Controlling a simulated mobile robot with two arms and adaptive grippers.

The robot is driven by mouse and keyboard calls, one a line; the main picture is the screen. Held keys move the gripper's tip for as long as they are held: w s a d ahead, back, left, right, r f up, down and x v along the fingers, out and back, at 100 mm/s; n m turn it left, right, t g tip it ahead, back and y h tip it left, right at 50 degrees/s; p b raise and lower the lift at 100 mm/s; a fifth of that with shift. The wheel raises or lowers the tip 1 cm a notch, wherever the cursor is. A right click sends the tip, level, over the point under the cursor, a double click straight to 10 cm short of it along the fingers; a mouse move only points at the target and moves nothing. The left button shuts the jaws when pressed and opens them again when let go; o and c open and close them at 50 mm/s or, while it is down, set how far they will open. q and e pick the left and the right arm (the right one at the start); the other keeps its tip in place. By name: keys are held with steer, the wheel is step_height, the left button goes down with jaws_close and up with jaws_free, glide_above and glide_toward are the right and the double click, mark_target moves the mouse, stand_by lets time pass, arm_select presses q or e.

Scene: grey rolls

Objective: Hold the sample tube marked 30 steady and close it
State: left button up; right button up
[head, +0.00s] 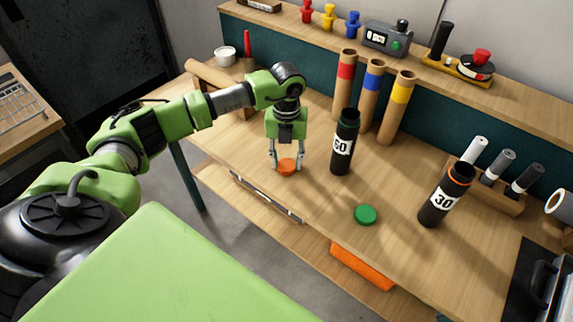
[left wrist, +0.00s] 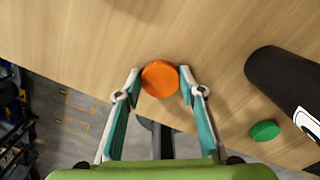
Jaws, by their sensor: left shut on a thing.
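The black sample tube marked 30 (head: 441,202) stands on the right part of the bench, with an orange rim and an open top. My left gripper (head: 286,163) is well to its left, pointing down near the front edge. It is shut on an orange cap (head: 288,168). In the left wrist view the orange cap (left wrist: 160,78) sits between the fingertips of the left gripper (left wrist: 160,82). I cannot tell whether the cap still touches the bench. My right gripper is not in view.
A black tube marked 60 (head: 343,146) stands between the left gripper and tube 30. A green cap (head: 365,214) lies in front. Cardboard tubes (head: 369,95) with coloured bands stand behind. A small rack (head: 495,195) is behind tube 30. A black case (head: 540,285) is at right.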

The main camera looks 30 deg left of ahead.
mark_target(287, 163)
arm_select(q)
steer(key=shift+r, duration=0.4)
step_height(287, 163, up, 2)
steer(key=shift+r+b, duration=0.2)
steer(key=shift+b, duration=0.55)
steer(key=s+d+r+b, duration=0.2)
steer(key=s+d+r, duration=0.1)
steer(key=s+r, duration=0.6)
steer(key=s, duration=0.4)
steer(key=shift+s+r, duration=0.35)
steer(key=shift+r, duration=0.05)
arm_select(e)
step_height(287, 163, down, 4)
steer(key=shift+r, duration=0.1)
arm_select(q)
steer(key=shift+d, duration=0.1)
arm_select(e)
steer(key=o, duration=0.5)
